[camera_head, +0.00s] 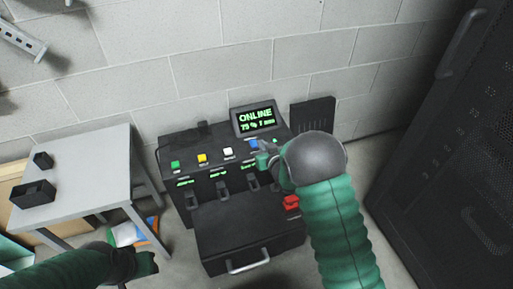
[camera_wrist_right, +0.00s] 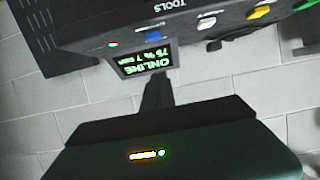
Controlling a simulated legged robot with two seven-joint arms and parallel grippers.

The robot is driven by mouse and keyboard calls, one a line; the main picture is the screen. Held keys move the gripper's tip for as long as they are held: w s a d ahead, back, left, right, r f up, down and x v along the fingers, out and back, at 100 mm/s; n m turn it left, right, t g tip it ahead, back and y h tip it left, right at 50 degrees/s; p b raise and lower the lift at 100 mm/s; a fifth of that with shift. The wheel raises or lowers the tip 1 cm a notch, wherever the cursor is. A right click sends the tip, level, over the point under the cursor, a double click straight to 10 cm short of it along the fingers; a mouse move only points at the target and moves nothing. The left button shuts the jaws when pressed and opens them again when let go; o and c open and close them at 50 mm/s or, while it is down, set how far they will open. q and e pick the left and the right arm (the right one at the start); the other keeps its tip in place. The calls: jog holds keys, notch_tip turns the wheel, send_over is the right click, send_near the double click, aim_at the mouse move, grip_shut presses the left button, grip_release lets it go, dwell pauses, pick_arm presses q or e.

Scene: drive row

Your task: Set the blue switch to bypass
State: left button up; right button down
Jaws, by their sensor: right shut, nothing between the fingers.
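The blue switch (camera_head: 253,145) is the rightmost of the coloured switches on top of a black console (camera_head: 215,180). My right gripper (camera_head: 262,159) is shut and empty, just in front of the blue switch at the console's front edge. I cannot tell whether it touches the switch. The right wrist view shows the blue switch (camera_wrist_right: 151,36) upside down, near the screen; its position cannot be read. The screen (camera_head: 256,119) reads ONLINE, 75 % and 7 min. My left gripper (camera_head: 148,263) is low at the bottom left, away from the console; its fingers are unclear.
White (camera_head: 228,152), yellow (camera_head: 202,158) and green (camera_head: 175,164) switches stand in a row left of the blue one. A red part (camera_head: 291,203) sits below my right wrist. A grey table (camera_head: 85,170) stands left; a dark cabinet (camera_head: 450,130) stands right.

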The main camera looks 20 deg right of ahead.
jog(key=b, duration=0.4)
send_over(254, 143)
jog(key=s, duration=0.3)
notch_tip(254, 143, down, 4)
jog(key=shift+r, duration=0.2)
jog(key=f, duration=0.1)
jog(key=f+b, duration=0.1)
jog(key=shift+s+f, duration=0.3)
jog(key=shift+f, duration=0.35)
jog(key=shift+s, duration=0.1)
